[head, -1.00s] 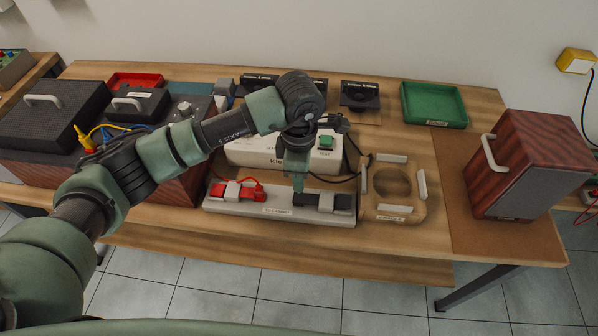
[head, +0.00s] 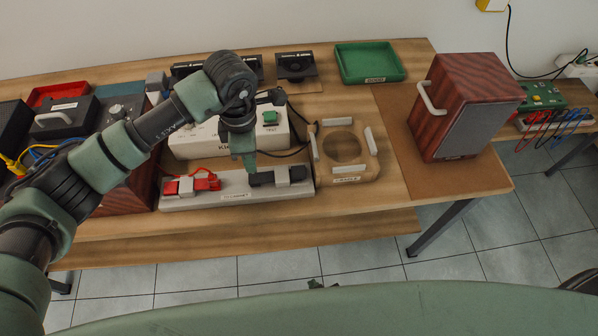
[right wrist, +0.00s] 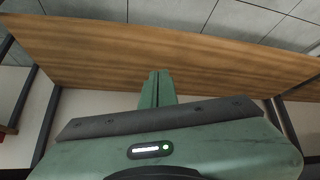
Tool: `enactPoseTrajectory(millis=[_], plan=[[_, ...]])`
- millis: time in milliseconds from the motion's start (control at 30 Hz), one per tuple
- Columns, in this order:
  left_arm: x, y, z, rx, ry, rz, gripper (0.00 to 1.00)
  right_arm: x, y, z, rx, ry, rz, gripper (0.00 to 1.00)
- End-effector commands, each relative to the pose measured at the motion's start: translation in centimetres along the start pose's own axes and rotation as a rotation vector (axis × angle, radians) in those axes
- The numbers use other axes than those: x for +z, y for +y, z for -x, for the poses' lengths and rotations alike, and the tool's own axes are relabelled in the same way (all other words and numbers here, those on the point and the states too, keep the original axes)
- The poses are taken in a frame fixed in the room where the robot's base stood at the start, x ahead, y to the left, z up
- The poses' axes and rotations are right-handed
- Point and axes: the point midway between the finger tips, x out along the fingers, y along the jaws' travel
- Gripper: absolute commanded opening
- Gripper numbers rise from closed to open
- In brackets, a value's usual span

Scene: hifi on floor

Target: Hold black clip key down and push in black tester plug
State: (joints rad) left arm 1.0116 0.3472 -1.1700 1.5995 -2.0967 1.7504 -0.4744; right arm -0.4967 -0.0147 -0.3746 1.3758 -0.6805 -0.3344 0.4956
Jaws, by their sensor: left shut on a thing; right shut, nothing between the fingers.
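The black clip (head: 299,173) sits at the right end of a long grey terminal base (head: 225,194), with a grey block across its middle. My left gripper (head: 249,166) points down just above the left end of this clip. It is shut, and a black lead runs to its fingers, so it appears to hold the black tester plug, which the fingers hide. I cannot tell whether the plug touches the clip. My right gripper (right wrist: 158,88) is shut and empty in the right wrist view, in front of the table's edge and apart from the clip.
The white tester (head: 190,144) with a green button stands behind the base. A red clip (head: 183,187) with a red lead is at the base's left. A green tray (head: 370,62) is behind.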

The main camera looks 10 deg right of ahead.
Motion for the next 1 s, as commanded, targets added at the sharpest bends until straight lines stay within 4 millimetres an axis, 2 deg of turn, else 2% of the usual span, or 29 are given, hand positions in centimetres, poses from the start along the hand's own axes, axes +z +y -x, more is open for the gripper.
enactPoseTrajectory(millis=[33, 200, 400, 500, 600, 733, 833, 1000], plan=[[0.0, 0.0, 0.0, 0.0, 0.0, 0.0, 0.0, -2.8, -0.5, 1.1, 0.009, 0.055, -0.007, 0.0], [0.0, 0.0, 0.0, 0.0, 0.0, 0.0, 0.0, -11.2, -0.8, 5.1, 0.054, 0.225, -0.042, 0.0], [0.0, 0.0, 0.0, 0.0, 0.0, 0.0, 0.0, -20.1, 0.4, 11.4, 0.122, 0.421, -0.112, 0.0], [0.0, 0.0, 0.0, 0.0, 0.0, 0.0, 0.0, -23.6, 1.4, 14.7, 0.158, 0.507, -0.153, 0.0], [0.0, 0.0, 0.0, 0.0, 0.0, 0.0, 0.0, -26.2, 2.6, 17.6, 0.189, 0.578, -0.192, 0.0], [0.0, 0.0, 0.0, 0.0, 0.0, 0.0, 0.0, -28.3, 3.8, 20.3, 0.22, 0.64, -0.228, 0.0], [0.0, 0.0, 0.0, 0.0, 0.0, 0.0, 0.0, -29.1, 4.3, 21.4, 0.232, 0.665, -0.243, 0.0], [0.0, 0.0, 0.0, 0.0, 0.0, 0.0, 0.0, -29.5, 4.5, 21.9, 0.237, 0.676, -0.25, 0.0]])
